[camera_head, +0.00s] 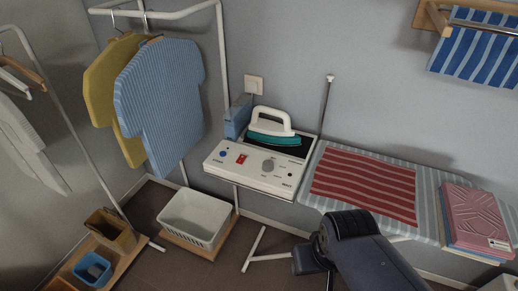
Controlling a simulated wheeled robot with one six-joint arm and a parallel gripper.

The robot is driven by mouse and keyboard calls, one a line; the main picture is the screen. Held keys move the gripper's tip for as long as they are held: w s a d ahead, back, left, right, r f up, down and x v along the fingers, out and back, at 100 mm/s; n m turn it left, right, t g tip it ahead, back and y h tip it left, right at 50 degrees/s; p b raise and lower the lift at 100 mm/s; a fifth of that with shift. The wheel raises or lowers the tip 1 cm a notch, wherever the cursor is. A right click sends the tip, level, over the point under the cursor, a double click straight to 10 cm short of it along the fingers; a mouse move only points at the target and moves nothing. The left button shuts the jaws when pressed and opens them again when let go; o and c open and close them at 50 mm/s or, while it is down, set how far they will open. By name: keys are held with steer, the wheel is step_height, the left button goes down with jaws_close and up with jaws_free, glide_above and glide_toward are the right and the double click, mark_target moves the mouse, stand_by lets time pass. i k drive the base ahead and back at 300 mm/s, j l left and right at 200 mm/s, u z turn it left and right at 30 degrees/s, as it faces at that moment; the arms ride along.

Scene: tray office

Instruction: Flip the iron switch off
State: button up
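The iron switch is a small red rocker (242,159) on the sloped front panel of a white control unit (222,172). I cannot tell from here which side of the rocker is pressed in. A blue round button and a grey dial are on the same panel. The iron (272,127), white with a teal body, rests on the dark plate at the back of the unit. Dark links of my arm show at the bottom right, in front of the ironing board and apart from the unit. My gripper's fingers do not show.
The striped ironing board (427,195) extends right of the unit, with a red striped cloth (363,186) and folded pink fabric (475,218) on it. A blue box (237,117) stands behind the unit. A white basket (194,218) sits below left. Shirts (160,100) hang at left.

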mark_target(241, 160)
steer(key=i+l+u, duration=0.3)
steer(key=u, duration=0.15)
steer(key=i+l+u, duration=0.4)
steer(key=k, duration=0.05)
